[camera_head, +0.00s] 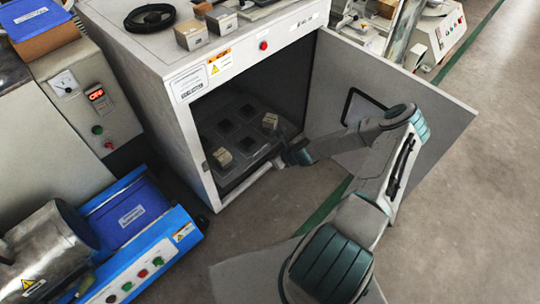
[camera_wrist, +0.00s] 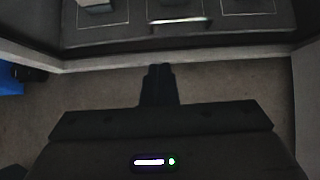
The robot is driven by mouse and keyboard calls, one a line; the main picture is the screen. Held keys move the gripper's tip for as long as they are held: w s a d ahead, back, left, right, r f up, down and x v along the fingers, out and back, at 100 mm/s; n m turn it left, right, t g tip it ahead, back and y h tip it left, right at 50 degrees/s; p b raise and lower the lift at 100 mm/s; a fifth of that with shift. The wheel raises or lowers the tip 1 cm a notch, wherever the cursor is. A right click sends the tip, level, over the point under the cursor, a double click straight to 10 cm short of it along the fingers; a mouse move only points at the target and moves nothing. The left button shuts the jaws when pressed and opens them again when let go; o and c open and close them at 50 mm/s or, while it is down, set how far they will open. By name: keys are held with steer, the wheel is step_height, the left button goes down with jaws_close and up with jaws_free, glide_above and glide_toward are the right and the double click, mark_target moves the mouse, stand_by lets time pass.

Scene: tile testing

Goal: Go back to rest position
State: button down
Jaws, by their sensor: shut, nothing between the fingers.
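My gripper (camera_wrist: 158,72) is shut and empty; its fingers are together in the wrist view. In the head view my arm reaches to the front opening of the white cabinet (camera_head: 180,88), and its end is beside the front edge of the tray (camera_head: 240,166) inside. The tray also shows in the wrist view (camera_wrist: 130,42), with a handle (camera_wrist: 180,22) on its front, beyond my fingertips. Two beige blocks, one at the front left (camera_head: 222,157) and one at the right (camera_head: 270,121), sit on the tray. The fingertips are hidden in the head view.
The cabinet door (camera_head: 440,115) stands open to the right, close to my arm. Small blocks (camera_head: 191,35) and a black coil (camera_head: 150,17) lie on the cabinet top. A blue machine (camera_head: 150,245) stands at the lower left. Floor (camera_head: 480,220) is clear on the right.

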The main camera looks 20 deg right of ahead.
steer(key=shift+v, duration=0.9)
steer(key=s+a+r+n+g+h+p, duration=0.1)
steer(key=s+a+r+n+g+p, duration=0.15)
steer(key=r+n+p, duration=0.9)
steer(key=s+a+r+n+g+h+p, duration=0.1)
steer(key=s+r+n, duration=0.15)
steer(key=r, duration=1.75)
steer(key=s+a+r+n+g+h+p, duration=0.1)
steer(key=s+r+n+p, duration=0.45)
steer(key=r, duration=1.05)
steer(key=s+a+r+n+p, duration=0.2)
steer(key=s+r+n+p, duration=0.3)
steer(key=r, duration=1)
steer(key=s+a+r+n+p, duration=0.2)
steer(key=s+r+n+p, duration=0.3)
steer(key=s+r+p, duration=0.4)
step_height(320, 180, up, 6)
steer(key=s, duration=0.3)
steer(key=shift+a+n+h, duration=0.3)
steer(key=shift+n+h, duration=0.05)
steer(key=shift+h, duration=0.05)
steer(key=shift+f, duration=0.1)
